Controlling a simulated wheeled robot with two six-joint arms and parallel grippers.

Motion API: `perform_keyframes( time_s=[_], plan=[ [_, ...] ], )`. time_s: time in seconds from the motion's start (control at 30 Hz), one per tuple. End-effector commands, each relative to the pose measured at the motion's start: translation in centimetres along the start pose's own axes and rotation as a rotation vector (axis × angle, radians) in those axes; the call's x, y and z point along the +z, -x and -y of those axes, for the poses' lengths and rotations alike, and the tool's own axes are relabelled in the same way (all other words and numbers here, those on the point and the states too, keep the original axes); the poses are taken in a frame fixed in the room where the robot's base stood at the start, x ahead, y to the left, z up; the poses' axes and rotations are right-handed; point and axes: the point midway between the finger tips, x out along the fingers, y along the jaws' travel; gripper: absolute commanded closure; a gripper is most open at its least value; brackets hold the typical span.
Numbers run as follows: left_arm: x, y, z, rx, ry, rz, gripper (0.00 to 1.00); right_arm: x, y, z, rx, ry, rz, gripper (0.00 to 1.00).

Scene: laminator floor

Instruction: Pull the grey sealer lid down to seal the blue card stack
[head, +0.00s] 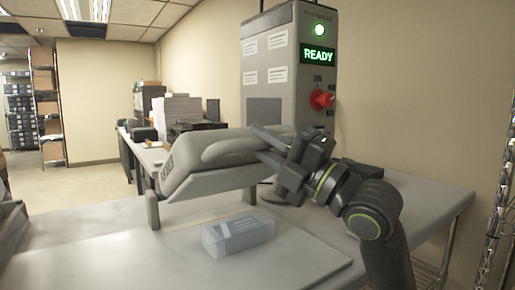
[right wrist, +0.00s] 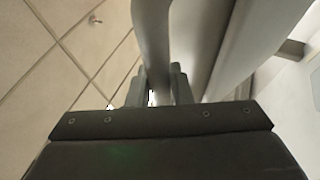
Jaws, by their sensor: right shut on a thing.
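The grey sealer lid (head: 212,165) is raised and tilted above the work surface, with its supports under it. My right gripper (head: 262,146) is at the lid's right end, shut on a grey bar of it. In the right wrist view the bar (right wrist: 152,35) runs between the two fingers of the gripper (right wrist: 158,88). The blue card stack (head: 238,236), pale and clear-looking, lies flat on the grey plate (head: 130,262) below and in front of the lid, apart from it. My left gripper is out of view.
A grey control tower (head: 285,70) behind the lid shows a green READY sign (head: 318,55), a lit green lamp and a red knob (head: 322,99). A back table holds paper stacks (head: 177,115) and dark machines. The grey table (head: 440,205) is clear at the right.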

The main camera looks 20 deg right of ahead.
Motion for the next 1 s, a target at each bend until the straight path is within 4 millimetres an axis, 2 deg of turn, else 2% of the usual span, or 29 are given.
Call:
perform_keyframes(
  time_s=[0.13,0.7,0.73,0.77,1.0],
  plan=[
    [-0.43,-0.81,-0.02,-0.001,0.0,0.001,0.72,-0.28,0.7,0.71,0.02,0.008,0.0,1.0],
    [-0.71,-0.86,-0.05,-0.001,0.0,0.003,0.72,-0.35,0.91,0.68,0.035,0.014,0.001,1.0],
    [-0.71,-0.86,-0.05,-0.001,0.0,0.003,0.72,-0.35,0.91,0.68,0.034,0.014,0.001,0.77],
    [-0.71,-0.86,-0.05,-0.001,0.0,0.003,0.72,-0.35,0.91,0.68,0.035,0.014,0.001,0.73],
    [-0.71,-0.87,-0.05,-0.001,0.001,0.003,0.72,-0.35,0.9,0.69,0.034,0.014,0.0,0.72]
  ],
)
